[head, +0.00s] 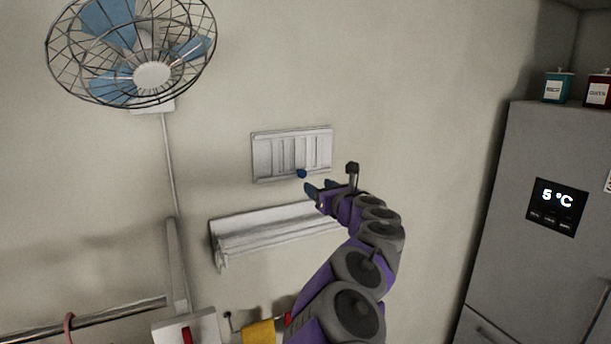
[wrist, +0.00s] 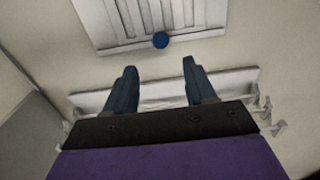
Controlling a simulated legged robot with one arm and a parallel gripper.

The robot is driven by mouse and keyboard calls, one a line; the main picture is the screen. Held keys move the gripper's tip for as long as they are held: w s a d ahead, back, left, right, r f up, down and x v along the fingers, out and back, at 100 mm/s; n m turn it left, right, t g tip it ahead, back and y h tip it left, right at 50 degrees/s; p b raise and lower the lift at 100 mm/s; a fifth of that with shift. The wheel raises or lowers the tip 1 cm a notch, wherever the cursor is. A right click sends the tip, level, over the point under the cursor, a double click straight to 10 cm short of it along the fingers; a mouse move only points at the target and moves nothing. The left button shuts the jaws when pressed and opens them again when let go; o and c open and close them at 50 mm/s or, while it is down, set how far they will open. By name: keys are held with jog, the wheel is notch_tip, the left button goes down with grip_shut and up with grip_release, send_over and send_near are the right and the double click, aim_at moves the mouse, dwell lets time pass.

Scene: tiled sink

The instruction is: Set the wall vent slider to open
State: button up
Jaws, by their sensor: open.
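The wall vent (head: 291,152) is a white rectangular panel with vertical slats on the wall. A small round blue slider knob (head: 302,173) sits at its lower edge, right of the middle. In the wrist view the vent (wrist: 122,20) is at the top and the blue knob (wrist: 160,40) is ahead of the fingers, between their lines. My gripper (head: 319,187) is open and empty, just right of and below the knob in the head view. The two dark blue fingers (wrist: 160,78) are apart, and no contact with the knob shows.
A white ledge (head: 270,232) is fixed to the wall below the vent. A wire fan (head: 152,75) hangs at upper left. A grey fridge (head: 545,130) with small canisters on top stands at right. A yellow cloth (head: 259,332) hangs below. The wall right of the vent is clear.

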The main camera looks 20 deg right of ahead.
aim_at(303, 175)
jog(key=w+p, duration=0.2)
jog(key=w, duration=0.6)
jog(key=shift+w+d, duration=0.1)
jog(key=shift+w, duration=0.05)
jog(key=shift+w+a+r+p, duration=0.1)
jog(key=shift+w+a+p, duration=0.1)
jog(key=shift+w+p, duration=0.25)
jog(key=shift+w, duration=0.1)
grip_shut()
dwell(0.3)
